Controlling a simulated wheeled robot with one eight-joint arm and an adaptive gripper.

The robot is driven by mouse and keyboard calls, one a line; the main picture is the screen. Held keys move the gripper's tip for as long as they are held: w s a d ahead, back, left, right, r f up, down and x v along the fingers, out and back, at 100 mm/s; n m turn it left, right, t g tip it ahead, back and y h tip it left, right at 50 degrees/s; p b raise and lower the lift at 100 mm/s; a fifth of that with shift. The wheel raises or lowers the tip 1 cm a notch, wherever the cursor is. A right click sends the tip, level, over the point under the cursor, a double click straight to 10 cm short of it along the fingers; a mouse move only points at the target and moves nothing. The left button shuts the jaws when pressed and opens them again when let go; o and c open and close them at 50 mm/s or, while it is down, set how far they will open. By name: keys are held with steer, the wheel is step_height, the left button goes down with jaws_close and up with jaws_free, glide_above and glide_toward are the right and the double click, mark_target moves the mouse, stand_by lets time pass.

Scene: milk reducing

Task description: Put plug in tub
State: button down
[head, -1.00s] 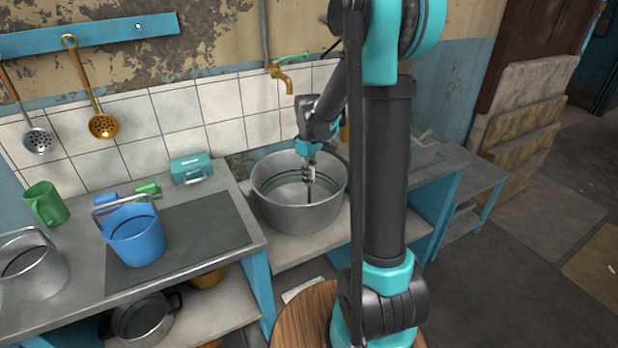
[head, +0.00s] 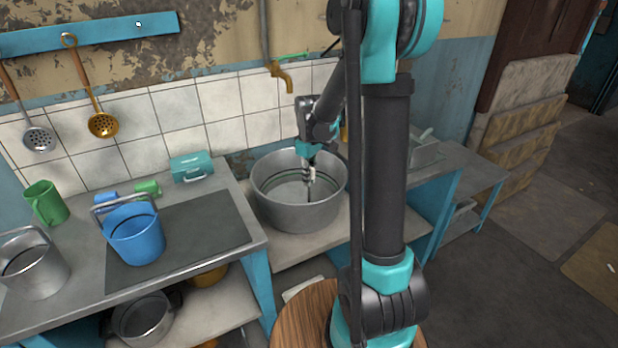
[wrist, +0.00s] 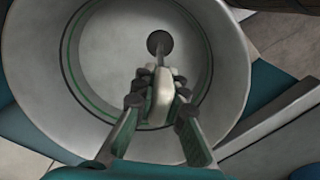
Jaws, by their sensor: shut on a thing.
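The tub is a round grey metal basin (head: 270,210) under the tap in the head view; its rim and inner wall (wrist: 32,70) fill much of the wrist view. My gripper (head: 310,175) points down inside the tub's opening. In the wrist view, my gripper (wrist: 164,78) is shut on the plug (wrist: 162,95), a pale piece with a thin stem running down toward a dark round spot on the tub floor. I cannot tell whether that spot is the plug's end or a drain hole, nor whether the plug touches the floor.
A brass tap (head: 282,76) is on the wall behind the tub. The counter at left holds a blue bucket (head: 135,238), a metal bucket (head: 35,270), a green mug (head: 45,203) and a teal box (head: 191,167). The counter's edge stands left of the tub.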

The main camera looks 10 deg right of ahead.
steer(key=c, duration=0.8)
jaws_free()
steer(key=shift+c, duration=0.2)
steer(key=shift+r, duration=0.1)
steer(key=shift+r, duration=3.65)
steer(key=s+d+f+m+t, duration=0.2)
steer(key=s+f+m, duration=0.2)
steer(key=s, duration=0.7)
steer(key=s+d+f+m+t, duration=0.2)
steer(key=s+f+m, duration=0.2)
steer(key=s, duration=0.7)
steer(key=shift+f+m, duration=0.35)
steer(key=shift+m, duration=0.25)
